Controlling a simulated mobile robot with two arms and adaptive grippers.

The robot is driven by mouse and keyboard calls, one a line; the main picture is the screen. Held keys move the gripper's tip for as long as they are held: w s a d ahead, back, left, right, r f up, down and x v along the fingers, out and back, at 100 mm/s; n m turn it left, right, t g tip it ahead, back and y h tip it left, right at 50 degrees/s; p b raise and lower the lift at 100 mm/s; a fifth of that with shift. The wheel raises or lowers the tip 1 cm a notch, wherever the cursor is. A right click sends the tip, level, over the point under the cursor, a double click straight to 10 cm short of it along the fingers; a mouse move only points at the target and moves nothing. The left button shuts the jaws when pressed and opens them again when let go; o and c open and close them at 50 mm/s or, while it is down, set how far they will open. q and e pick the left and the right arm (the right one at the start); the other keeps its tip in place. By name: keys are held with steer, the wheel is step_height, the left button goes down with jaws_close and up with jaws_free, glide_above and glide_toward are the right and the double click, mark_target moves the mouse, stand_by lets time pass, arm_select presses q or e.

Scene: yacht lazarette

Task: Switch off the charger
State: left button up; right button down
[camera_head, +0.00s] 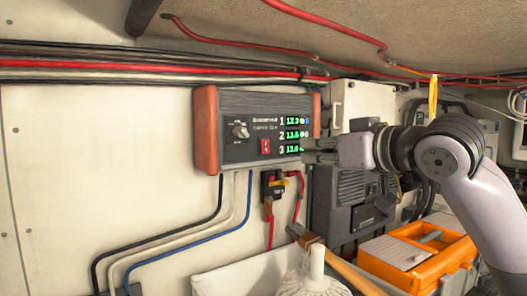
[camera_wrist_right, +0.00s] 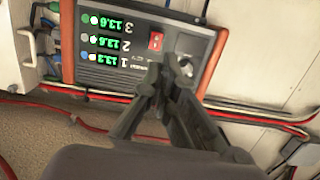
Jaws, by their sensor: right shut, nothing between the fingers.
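The charger (camera_head: 255,103) is a dark box with red-orange ends, mounted on the pale wall. Its face carries a round knob (camera_head: 240,131), a red switch (camera_head: 265,146) and three lit green readouts (camera_head: 292,135). My right gripper (camera_head: 307,150) is shut and empty at the charger's right side, its fingertips by the lowest readout and right of the red switch. In the right wrist view the charger (camera_wrist_right: 110,72) appears upside down, with the red switch (camera_wrist_right: 156,41) beyond the fingertips (camera_wrist_right: 165,62) and the knob (camera_wrist_right: 187,66) partly hidden behind them. I cannot tell whether the fingers touch the panel.
A small breaker (camera_head: 273,184) with red cables hangs below the charger. A dark grey unit (camera_head: 345,200) is to its right, under a white box (camera_head: 362,101). An orange toolbox (camera_head: 418,254), a wooden handle (camera_head: 345,268) and a mop head (camera_head: 313,280) are lower down. The left wall is mostly clear.

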arm_select(q)
steer(key=s+d, duration=0.4)
steer(key=s, duration=0.2)
arm_select(e)
steer(key=s, duration=0.1)
steer(key=p, duration=0.4)
glide_toward(264, 152)
steer(key=p+x, duration=0.1)
steer(key=x, duration=0.1)
steer(key=p+x, duration=0.1)
steer(key=x, duration=0.1)
steer(key=p+x, duration=0.1)
steer(key=x, duration=0.1)
steer(key=shift+w+r+p, duration=0.1)
steer(key=shift+r+p, duration=0.15)
steer(key=shift+p, duration=0.15)
steer(key=shift+w+a+f, duration=0.25)
steer(key=shift+w+a, duration=0.05)
steer(key=shift+w, duration=0.1)
arm_select(q)
step_height(264, 152, up, 8)
steer(key=w+a, duration=0.1)
steer(key=w, duration=0.1)
steer(key=shift+w+a, duration=0.2)
steer(key=shift+a, duration=0.05)
